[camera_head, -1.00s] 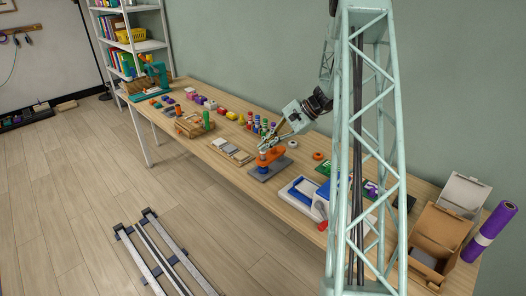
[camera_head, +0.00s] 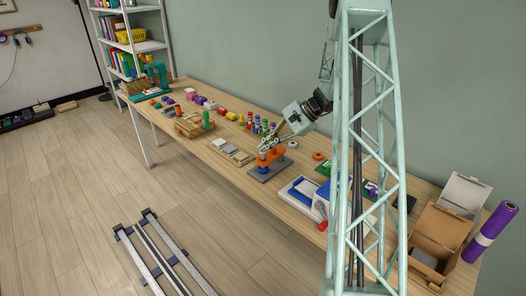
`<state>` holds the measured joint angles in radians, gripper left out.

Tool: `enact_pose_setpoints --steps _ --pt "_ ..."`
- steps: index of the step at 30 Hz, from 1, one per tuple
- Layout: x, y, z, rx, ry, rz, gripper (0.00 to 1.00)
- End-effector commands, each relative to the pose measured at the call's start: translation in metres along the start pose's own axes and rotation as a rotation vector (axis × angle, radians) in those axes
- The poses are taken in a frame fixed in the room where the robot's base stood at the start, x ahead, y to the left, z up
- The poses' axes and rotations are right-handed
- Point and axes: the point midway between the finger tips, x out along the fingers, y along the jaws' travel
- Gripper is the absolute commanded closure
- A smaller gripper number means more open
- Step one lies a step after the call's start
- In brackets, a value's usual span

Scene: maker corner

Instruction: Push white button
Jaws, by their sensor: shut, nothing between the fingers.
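My gripper (camera_head: 267,146) is shut with nothing in it. Its fingertips are just above an orange piece (camera_head: 270,157) with blue parts, which stands on a grey base plate (camera_head: 263,174) on the workbench. I cannot tell whether the fingertips touch it. No white button can be made out clearly. The fingers and the small size of the orange piece in the head camera view may hide it.
Several coloured bottles (camera_head: 257,124) stand close behind my gripper. A white and blue device (camera_head: 301,193) and an open cardboard box (camera_head: 437,238) are to the right.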

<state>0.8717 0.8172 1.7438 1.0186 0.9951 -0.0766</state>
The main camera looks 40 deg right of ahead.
Motion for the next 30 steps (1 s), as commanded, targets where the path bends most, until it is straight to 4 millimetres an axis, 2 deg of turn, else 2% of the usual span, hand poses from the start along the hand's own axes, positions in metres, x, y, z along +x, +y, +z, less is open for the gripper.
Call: enact_pose_setpoints --steps 30 --pt "-0.014 -0.010 0.010 0.000 0.000 0.000 1.00"
